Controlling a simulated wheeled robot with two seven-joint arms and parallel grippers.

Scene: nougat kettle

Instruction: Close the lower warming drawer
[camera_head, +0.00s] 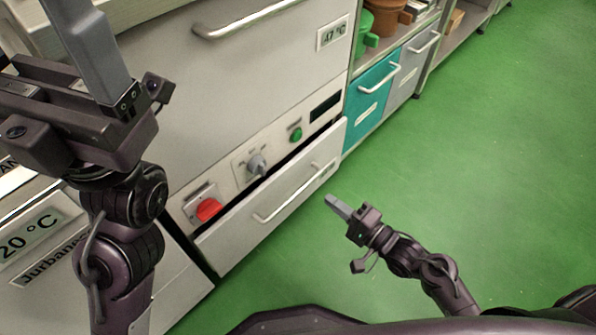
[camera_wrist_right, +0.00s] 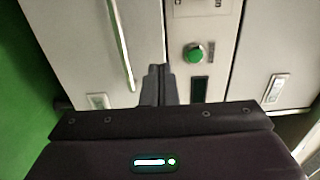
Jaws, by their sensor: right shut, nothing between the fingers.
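The lower warming drawer (camera_head: 240,233) is a pale grey front with a long bar handle (camera_head: 287,200), low in the cabinet. A dark gap along its top edge shows it stands slightly open. My right gripper (camera_head: 337,206) is shut and empty, in front of the drawer's right end, apart from the handle in the head view. In the right wrist view, its fingers (camera_wrist_right: 158,86) are together, with the drawer front (camera_wrist_right: 143,35) and handle (camera_wrist_right: 121,50) beyond them. My left gripper (camera_head: 92,50) is raised at the upper left; its jaw opening cannot be made out.
Above the drawer is a control panel with a red switch (camera_head: 208,209), a knob (camera_head: 257,165) and a green button (camera_head: 296,134). An upper front with a handle sits above. A teal drawer (camera_head: 371,91) is farther back. Green floor (camera_head: 480,170) is clear at the right.

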